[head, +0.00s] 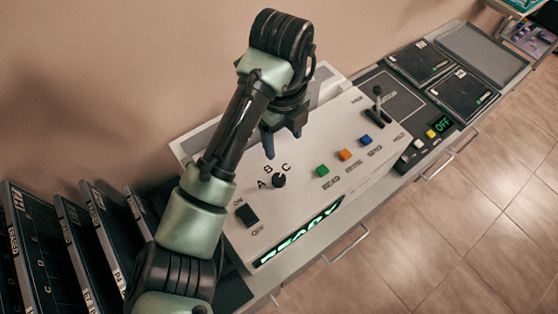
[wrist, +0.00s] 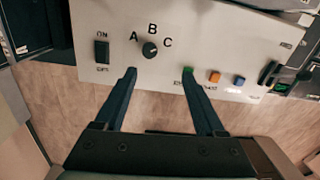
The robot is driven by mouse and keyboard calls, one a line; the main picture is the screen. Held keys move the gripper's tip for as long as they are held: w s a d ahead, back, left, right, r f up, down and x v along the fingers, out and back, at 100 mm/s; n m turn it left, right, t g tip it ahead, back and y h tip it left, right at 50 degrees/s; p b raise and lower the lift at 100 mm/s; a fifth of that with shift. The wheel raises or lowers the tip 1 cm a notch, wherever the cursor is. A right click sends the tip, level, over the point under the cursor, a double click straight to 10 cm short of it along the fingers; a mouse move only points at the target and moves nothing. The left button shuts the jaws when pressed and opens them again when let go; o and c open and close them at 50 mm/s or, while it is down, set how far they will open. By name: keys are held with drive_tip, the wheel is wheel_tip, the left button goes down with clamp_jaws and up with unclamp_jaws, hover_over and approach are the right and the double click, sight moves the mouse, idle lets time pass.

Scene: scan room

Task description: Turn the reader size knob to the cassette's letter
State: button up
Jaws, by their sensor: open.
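The reader (head: 330,190) is a pale box with a sloped panel. Its black round size knob (head: 279,181) sits under the letters A, B and C; it also shows in the wrist view (wrist: 150,50). A small light mark shows on the knob's upper right side, but I cannot tell surely which letter it points to. My gripper (head: 283,142) is open and empty above the panel, apart from the knob. In the wrist view my gripper's fingers (wrist: 159,72) are spread, with the knob beyond and between them. Dark cassettes (head: 420,62) (head: 463,94) lie on the counter; their letters are too small to read.
An ON/OFF switch (head: 247,214) is left of the knob. Green (head: 322,171), orange (head: 345,155) and blue (head: 366,140) buttons and a lever (head: 377,108) are to its right. A green READY display (head: 300,232) is lit. Upright dark panels (head: 30,245) stand at the left.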

sight(279, 178)
drive_tip(key=shift+g, duration=0.3)
drive_tip(key=f, duration=0.4)
drive_tip(key=s+f+b, duration=0.1)
drive_tip(key=f, duration=0.3)
drive_tip(key=f+b, duration=0.1)
drive_tip(key=f, duration=0.2)
drive_tip(key=shift+s+a+f, duration=0.2)
drive_tip(key=shift+a+f, duration=0.2)
drive_tip(key=shift+f, duration=0.75)
drive_tip(key=shift+w, duration=0.1)
clamp_jaws()
